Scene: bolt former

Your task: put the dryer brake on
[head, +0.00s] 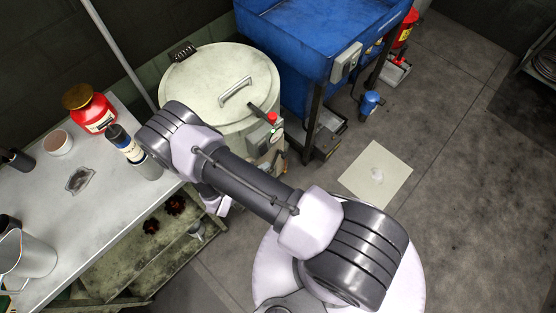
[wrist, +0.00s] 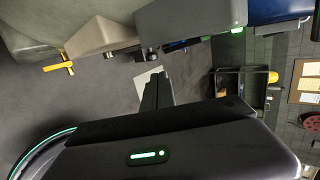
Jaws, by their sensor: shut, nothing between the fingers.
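The dryer (head: 200,85) is a pale round drum with its lid (head: 222,70) down and a bar handle on top. On its front right side are a control box and a red knob (head: 272,118), partly behind my arm. In the wrist view, the drum wall (wrist: 25,30) fills the upper left, with a yellow T-shaped handle (wrist: 58,66) sticking out below it. I cannot tell for sure which part is the brake. My gripper (wrist: 157,80) is shut and empty, apart from the yellow handle and to its right. In the head view the fingers are hidden by my arm.
A grey bench (head: 95,205) stands left, with a red jar (head: 91,110), a bottle and cups. A blue machine (head: 300,35) stands right of the dryer. A pale sheet (head: 376,174) lies on the floor. The floor at right is mostly clear.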

